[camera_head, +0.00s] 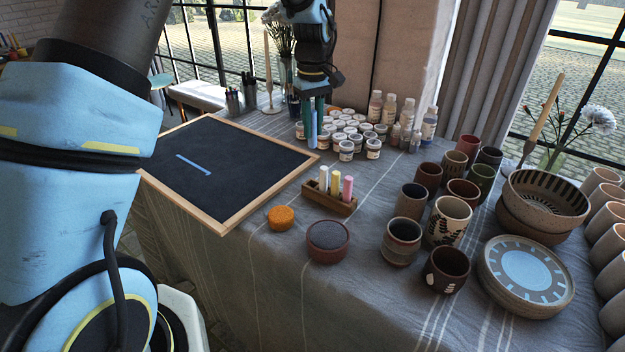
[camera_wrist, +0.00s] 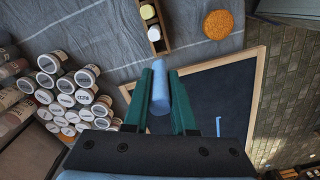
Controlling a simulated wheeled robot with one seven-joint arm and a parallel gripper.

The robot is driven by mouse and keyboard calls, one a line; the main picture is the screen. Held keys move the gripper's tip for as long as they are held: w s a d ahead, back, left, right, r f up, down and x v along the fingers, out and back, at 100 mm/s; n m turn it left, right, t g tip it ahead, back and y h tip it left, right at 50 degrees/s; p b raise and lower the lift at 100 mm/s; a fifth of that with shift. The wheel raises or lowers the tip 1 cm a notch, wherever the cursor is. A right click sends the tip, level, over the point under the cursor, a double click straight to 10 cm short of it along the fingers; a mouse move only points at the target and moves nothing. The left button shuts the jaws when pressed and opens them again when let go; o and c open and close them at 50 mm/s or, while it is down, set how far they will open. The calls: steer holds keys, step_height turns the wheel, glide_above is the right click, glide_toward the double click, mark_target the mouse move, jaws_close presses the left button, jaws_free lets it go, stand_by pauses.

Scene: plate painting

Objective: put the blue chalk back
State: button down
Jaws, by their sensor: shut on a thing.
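My gripper (camera_head: 312,122) is shut on the blue chalk (camera_head: 313,130), which hangs between the fingers above the chalkboard's far right edge. In the wrist view the blue chalk (camera_wrist: 160,88) lies between the green fingers of my gripper (camera_wrist: 161,85). A small wooden chalk holder (camera_head: 318,200) stands on the table, nearer the head camera than the gripper. It holds white, yellow and pink chalks upright. In the wrist view the holder (camera_wrist: 163,40) is partly cut off at the top and shows two light chalks.
The framed chalkboard (camera_head: 235,160) bears a short blue line. An orange sponge (camera_head: 281,217) and a round dark-topped dish (camera_head: 328,240) sit near the holder. Paint jars (camera_head: 346,150) crowd beside the gripper. Cups (camera_head: 402,240) and plates (camera_head: 526,275) fill the right side.

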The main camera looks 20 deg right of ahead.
step_height(320, 180, down, 14)
steer(key=p, duration=0.3)
steer(key=shift+f, duration=0.2)
steer(key=shift+f, duration=0.2)
steer(key=c, duration=0.7)
jaws_free()
steer(key=shift+c, duration=0.2)
steer(key=shift+r, duration=0.1)
